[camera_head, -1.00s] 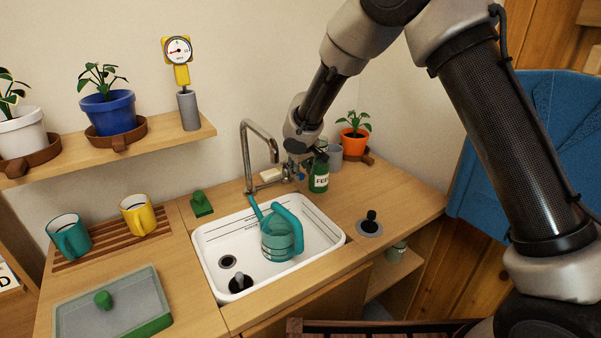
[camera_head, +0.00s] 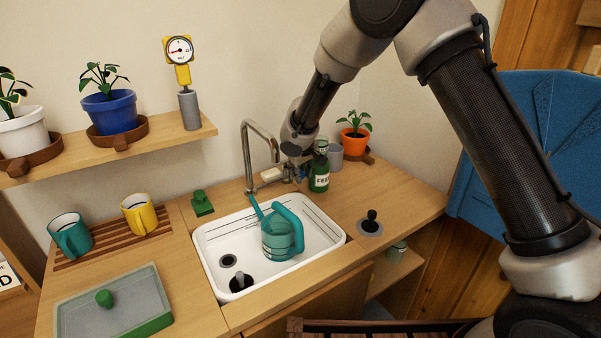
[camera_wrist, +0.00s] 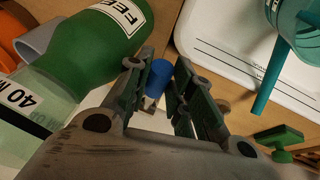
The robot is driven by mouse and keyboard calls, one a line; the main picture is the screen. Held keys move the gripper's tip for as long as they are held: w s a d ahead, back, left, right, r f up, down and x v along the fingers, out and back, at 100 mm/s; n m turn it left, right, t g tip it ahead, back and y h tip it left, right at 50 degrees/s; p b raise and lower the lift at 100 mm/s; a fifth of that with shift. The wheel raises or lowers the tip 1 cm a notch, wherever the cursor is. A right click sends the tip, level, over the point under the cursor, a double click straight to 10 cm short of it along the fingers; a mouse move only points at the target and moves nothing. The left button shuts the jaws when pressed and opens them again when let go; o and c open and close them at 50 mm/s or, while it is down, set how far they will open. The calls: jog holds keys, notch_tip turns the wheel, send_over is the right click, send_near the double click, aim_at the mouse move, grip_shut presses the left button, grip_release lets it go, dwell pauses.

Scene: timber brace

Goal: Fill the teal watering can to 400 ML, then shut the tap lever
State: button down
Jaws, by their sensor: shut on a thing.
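The teal watering can (camera_head: 281,238) stands upright in the white sink (camera_head: 322,238). Part of the can (camera_wrist: 303,40) shows at the top right of the wrist view. The tap (camera_head: 247,158) arches above the sink behind the can; I see no clear water stream. My gripper (camera_head: 296,168) is beside the tap's base, right of its spout. In the wrist view my gripper (camera_wrist: 157,66) is closed around the tap lever, whose blue end (camera_wrist: 160,73) shows between the fingers. The can's water level is too small to read.
A green feed bottle (camera_head: 319,177) stands close to the right of my gripper, with a grey cup (camera_head: 335,157) and orange plant pot (camera_head: 354,142) behind it. A soap bar (camera_head: 271,175) lies by the tap. The front right counter is mostly clear around a black-handled plug (camera_head: 370,223).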

jog(key=shift+w+a+r+g+h, duration=0.1)
jog(key=shift+w+r+g+h, duration=0.15)
jog(key=shift+r+g, duration=0.3)
jog(key=shift+w+a+r+g+h, duration=0.1)
jog(key=shift+w+r+g+h, duration=0.05)
jog(key=shift+r+g+h, duration=0.3)
jog(key=shift+r, duration=0.1)
jog(key=c, duration=1.5)
grip_release()
jog(key=shift+s, duration=0.1)
jog(key=v, duration=1.2)
jog(key=shift+d, duration=0.1)
